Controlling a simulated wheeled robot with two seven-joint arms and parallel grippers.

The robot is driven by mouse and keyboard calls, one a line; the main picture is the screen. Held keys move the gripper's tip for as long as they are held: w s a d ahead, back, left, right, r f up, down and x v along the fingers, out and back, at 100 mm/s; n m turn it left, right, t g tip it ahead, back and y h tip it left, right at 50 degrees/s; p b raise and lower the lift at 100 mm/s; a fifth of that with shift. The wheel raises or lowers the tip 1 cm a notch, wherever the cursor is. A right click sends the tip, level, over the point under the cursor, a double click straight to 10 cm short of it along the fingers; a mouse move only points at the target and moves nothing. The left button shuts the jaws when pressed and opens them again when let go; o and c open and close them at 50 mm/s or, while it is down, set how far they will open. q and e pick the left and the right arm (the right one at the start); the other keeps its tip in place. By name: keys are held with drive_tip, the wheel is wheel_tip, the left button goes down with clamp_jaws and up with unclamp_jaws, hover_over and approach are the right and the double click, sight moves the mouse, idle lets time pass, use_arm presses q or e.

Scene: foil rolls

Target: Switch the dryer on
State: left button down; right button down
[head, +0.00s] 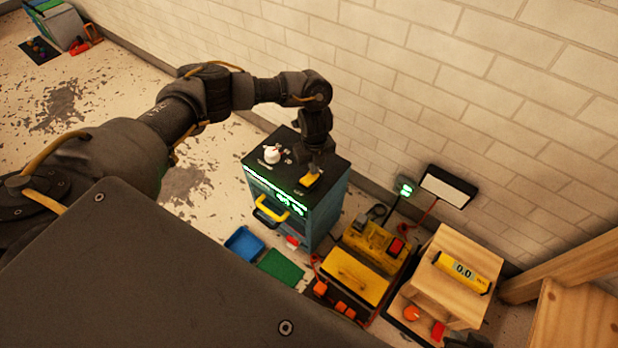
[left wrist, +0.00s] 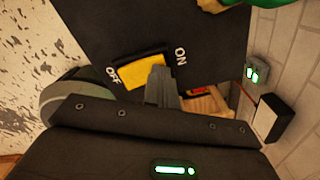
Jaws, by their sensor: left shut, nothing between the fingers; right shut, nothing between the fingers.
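The dryer (head: 326,208) is a teal cabinet with a black top, a white knob (head: 272,155), a yellow front handle (head: 271,210) and glowing green marks on its front. A yellow rocker switch (head: 311,180) sits on its top near the front right edge. The left wrist view shows the switch (left wrist: 138,73) between the labels OFF and ON. My left gripper (head: 314,168) points down at the switch, shut and empty. Its fingertips (left wrist: 160,78) overlap the ON end of the switch; whether they touch it I cannot tell. My right gripper is not in view.
A yellow machine (head: 357,275) and a wooden stand (head: 463,247) with a yellow meter (head: 462,271) stand right of the dryer. A blue tray (head: 244,243) and a green mat (head: 281,268) lie in front. The brick wall is close behind.

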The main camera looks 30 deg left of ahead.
use_arm(q)
drive_tip(key=shift+s+f, duration=0.1)
wheel_tip(320, 180, up, 7)
drive_tip(key=p, duration=0.7)
idle(0.5)
